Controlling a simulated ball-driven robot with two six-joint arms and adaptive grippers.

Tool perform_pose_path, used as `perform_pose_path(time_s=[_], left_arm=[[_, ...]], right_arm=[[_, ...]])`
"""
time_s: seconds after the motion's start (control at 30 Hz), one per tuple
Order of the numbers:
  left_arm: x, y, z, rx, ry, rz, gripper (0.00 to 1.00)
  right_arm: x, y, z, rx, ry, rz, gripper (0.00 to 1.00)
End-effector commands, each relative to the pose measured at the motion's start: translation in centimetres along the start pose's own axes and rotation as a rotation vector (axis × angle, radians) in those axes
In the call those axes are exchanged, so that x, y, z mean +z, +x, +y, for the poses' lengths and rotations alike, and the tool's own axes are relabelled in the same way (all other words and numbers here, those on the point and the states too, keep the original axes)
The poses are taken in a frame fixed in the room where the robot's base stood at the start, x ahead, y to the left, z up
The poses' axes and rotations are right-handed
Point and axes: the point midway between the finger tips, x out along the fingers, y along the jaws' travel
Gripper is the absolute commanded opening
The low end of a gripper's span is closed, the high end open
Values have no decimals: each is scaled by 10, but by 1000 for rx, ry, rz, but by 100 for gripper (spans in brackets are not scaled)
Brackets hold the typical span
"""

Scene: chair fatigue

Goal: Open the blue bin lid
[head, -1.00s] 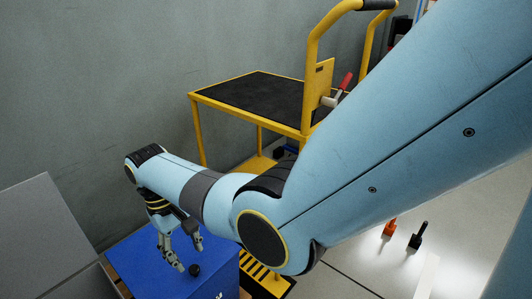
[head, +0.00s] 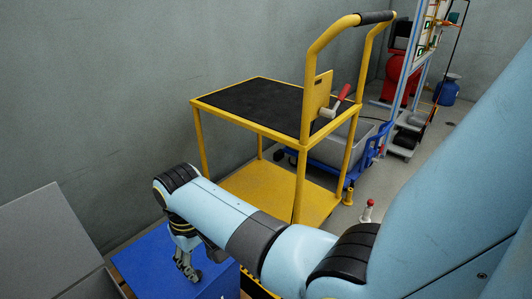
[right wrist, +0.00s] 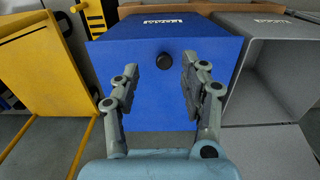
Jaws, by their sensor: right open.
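The blue bin's lid (head: 142,262) is at the lower left of the head view and looks closed. In the right wrist view the blue lid (right wrist: 120,55) fills the middle, with a round black knob (right wrist: 164,61) on it. My right gripper (right wrist: 160,72) is open, its fingers on either side of the knob in that picture; I cannot tell whether they touch it. In the head view the right gripper (head: 188,271) points down over the lid and hides the knob. My left gripper is not in view.
A grey bin with a raised grey panel (head: 50,240) stands left of the blue bin. A yellow trolley (head: 225,120) with a black top stands behind my right arm. A grey wall (head: 90,90) runs along the back. Free floor shows at the right.

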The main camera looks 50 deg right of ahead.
Motion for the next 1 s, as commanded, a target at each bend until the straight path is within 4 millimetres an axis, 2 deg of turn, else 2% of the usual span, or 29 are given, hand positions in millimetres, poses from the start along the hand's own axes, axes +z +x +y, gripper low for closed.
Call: perform_pose_path(time_s=[0.5,0.8,1.0], left_arm=[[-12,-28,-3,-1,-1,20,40],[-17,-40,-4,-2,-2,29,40],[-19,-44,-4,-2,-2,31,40]], right_arm=[[82,78,17,14,-1,9,45],[134,110,26,20,0,13,45],[155,122,30,22,1,16,45]])
